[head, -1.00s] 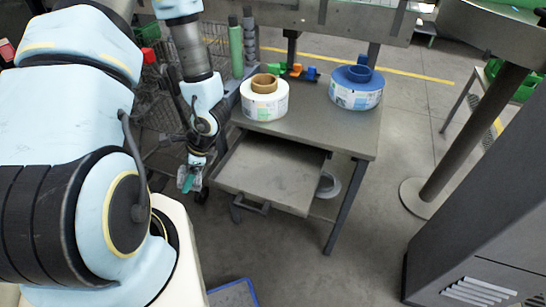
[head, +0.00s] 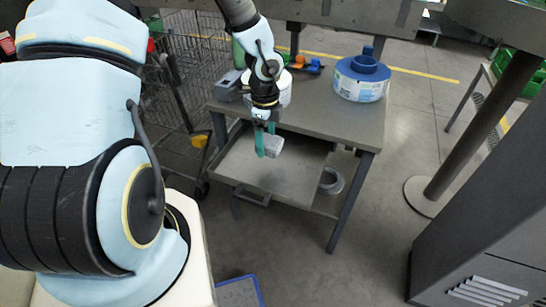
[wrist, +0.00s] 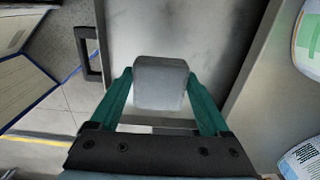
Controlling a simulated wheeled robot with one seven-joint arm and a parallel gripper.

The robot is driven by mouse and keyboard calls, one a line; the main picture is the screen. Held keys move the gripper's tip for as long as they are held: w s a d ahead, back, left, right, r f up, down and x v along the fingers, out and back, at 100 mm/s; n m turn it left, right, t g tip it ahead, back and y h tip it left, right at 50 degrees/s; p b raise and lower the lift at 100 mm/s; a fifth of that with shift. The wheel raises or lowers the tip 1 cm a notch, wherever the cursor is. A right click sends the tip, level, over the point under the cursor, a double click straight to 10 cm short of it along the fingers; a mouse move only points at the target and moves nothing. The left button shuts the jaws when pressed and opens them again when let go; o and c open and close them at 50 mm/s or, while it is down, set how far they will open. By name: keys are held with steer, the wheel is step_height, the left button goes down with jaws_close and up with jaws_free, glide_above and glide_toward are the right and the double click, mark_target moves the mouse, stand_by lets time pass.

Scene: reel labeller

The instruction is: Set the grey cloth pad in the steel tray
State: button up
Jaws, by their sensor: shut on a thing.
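My gripper (head: 268,142) is over the open steel tray (head: 302,172), which is pulled out like a drawer below the table top and has a handle at its front. The gripper's teal fingers are shut on the grey cloth pad (head: 274,146). In the wrist view the pad (wrist: 160,83) sits between the two fingertips, with the tray's bare floor (wrist: 160,30) behind it. The pad appears held above the tray floor; the exact gap cannot be told. The visible tray floor is empty.
On the table (head: 325,122) stand a blue reel (head: 360,80), a white reel (head: 284,92) partly hidden behind my arm, and a grey device (head: 229,86) at the left edge. A wire cart (head: 190,65) is at the left. A grey cabinet (head: 480,215) is at the right.

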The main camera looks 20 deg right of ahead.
mark_target(266, 140)
step_height(266, 140, down, 8)
steer(key=shift+r, duration=0.15)
steer(key=o, duration=1.2)
steer(key=shift+c, duration=0.2)
steer(key=shift+r, duration=0.15)
step_height(266, 140, up, 12)
steer(key=shift+f+p, duration=0.1)
steer(key=shift+p, duration=0.35)
steer(key=s+a+r+n, duration=0.1)
steer(key=a+r+n, duration=0.6)
steer(key=a+n, duration=0.4)
steer(key=s+a+r+n+t, duration=0.1)
steer(key=a+r+n, duration=0.5)
steer(key=a+n, duration=0.6)
steer(key=shift+r+n+t, duration=0.3)
steer(key=shift+r+n, duration=0.05)
steer(key=shift+n, duration=0.65)
